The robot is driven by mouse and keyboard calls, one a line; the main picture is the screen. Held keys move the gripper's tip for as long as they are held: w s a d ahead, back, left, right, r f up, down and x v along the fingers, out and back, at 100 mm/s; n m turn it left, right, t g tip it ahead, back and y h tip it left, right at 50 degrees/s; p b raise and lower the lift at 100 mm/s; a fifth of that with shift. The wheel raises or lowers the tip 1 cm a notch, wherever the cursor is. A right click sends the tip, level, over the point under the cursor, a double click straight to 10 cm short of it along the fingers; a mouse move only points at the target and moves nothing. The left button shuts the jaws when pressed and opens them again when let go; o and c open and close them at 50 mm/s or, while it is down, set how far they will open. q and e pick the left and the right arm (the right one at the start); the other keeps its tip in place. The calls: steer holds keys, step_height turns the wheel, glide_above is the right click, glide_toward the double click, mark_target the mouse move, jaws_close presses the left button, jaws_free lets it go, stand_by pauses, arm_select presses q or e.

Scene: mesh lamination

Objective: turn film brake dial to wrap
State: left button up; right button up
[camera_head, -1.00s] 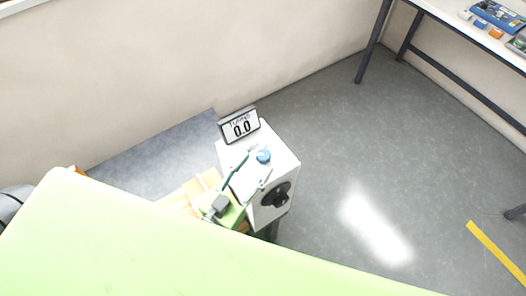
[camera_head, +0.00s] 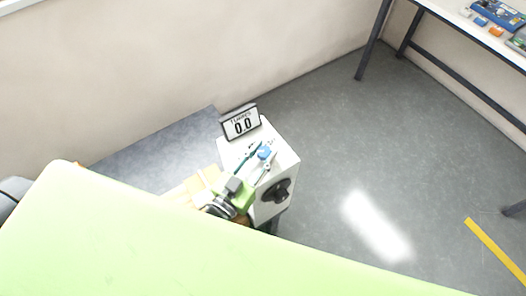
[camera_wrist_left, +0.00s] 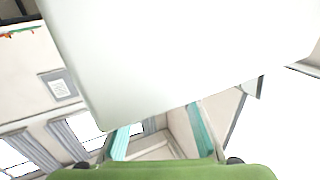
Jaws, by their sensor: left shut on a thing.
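The film brake dial, a small blue knob (camera_head: 265,151), sits on the top face of a white box-shaped unit (camera_head: 285,158) in the head view. My left gripper (camera_head: 262,157) has its teal-edged fingers on either side of the blue knob and is shut on it. In the left wrist view, the two teal finger pads (camera_wrist_left: 160,138) stand apart under a large pale surface; the knob cannot be made out there. The dial's markings are too small to read. My right gripper is not in view.
A large green surface (camera_head: 200,245) covers the foreground. A table (camera_head: 451,17) with small items stands at top right; the grey floor (camera_head: 345,140) between is clear.

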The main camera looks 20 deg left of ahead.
arm_select(q)
steer(key=shift+r+m+h, duration=0.1)
steer(key=shift+m+h, duration=0.2)
steer(key=shift+h, duration=0.1)
steer(key=shift+a+m+g+h+p, duration=0.1)
steer(key=shift+m+g+h+p, duration=0.55)
steer(key=shift+h, duration=0.55)
steer(key=shift+w+m+g+h, duration=0.1)
steer(key=shift+m+g+h, duration=0.45)
steer(key=shift+m+h, duration=0.5)
steer(key=shift+a+m+g+h, duration=0.1)
steer(key=shift+m+g+h, duration=0.25)
steer(key=shift+h, duration=0.2)
steer(key=m+g+h+b, duration=0.2)
steer(key=h, duration=0.1)
steer(key=shift+w+f+m+g, duration=0.1)
steer(key=shift+f+m+g, duration=0.15)
steer(key=shift+g, duration=0.1)
steer(key=m+g+h+b, duration=0.2)
steer(key=shift+g, duration=0.4)
steer(key=shift+r+m+g+h+b, duration=0.15)
steer(key=shift+m+g+h+b, duration=0.15)
steer(key=shift+m+g+b, duration=0.35)
